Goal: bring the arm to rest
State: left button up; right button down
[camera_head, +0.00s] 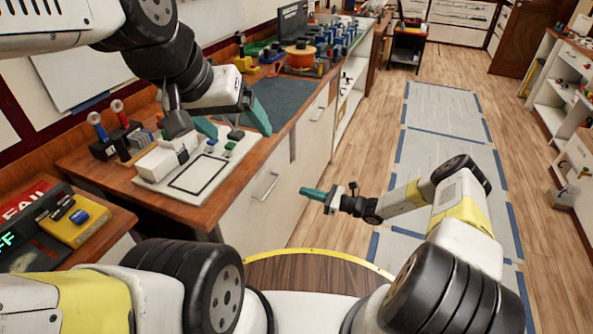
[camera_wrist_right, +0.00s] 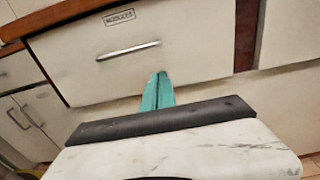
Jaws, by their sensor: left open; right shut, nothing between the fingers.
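My left gripper (camera_head: 238,132) comes in from the upper left. Its teal fingers are spread apart above the far end of a white panel (camera_head: 176,196) on the wooden workbench, and nothing is seen between them. The panel carries a black-outlined rectangle, small green and blue parts and a white block (camera_head: 163,160). My right gripper (camera_head: 312,194) is stretched out low over the floor side, in front of the bench cabinets. Its teal fingers are shut and empty. In the right wrist view the shut fingers (camera_wrist_right: 157,92) point toward a white drawer front (camera_wrist_right: 140,50).
The bench front (camera_head: 262,192) with drawer handles lies left of my right gripper. A yellow box with a blue knob (camera_head: 77,222) is at the left. Open floor (camera_head: 440,130) lies to the right.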

jog(key=s+d+r+n+g+h, duration=0.25)
jog(key=s+r+n, duration=0.2)
jog(key=r, duration=0.55)
jog(key=s+d+r+n+g+h, duration=0.2)
jog(key=s+r+n+h, duration=0.15)
jog(key=r+n, duration=0.45)
jog(key=s+d+r+n+g+h, duration=0.2)
jog(key=s+r+n+h, duration=0.1)
jog(key=r, duration=0.9)
jog(key=s+d+r+n+t+h, duration=0.3)
jog(key=s+d+r, duration=0.2)
jog(key=s+r, duration=0.3)
jog(key=s+d+r+n+t+h, duration=0.3)
jog(key=s+r, duration=0.5)
jog(key=s, duration=0.4)
jog(key=shift+s+d+r+n+t, duration=0.15)
jog(key=shift+s+d+n+t, duration=0.35)
jog(key=shift+d, duration=0.5)
jog(key=shift+w, duration=0.15)
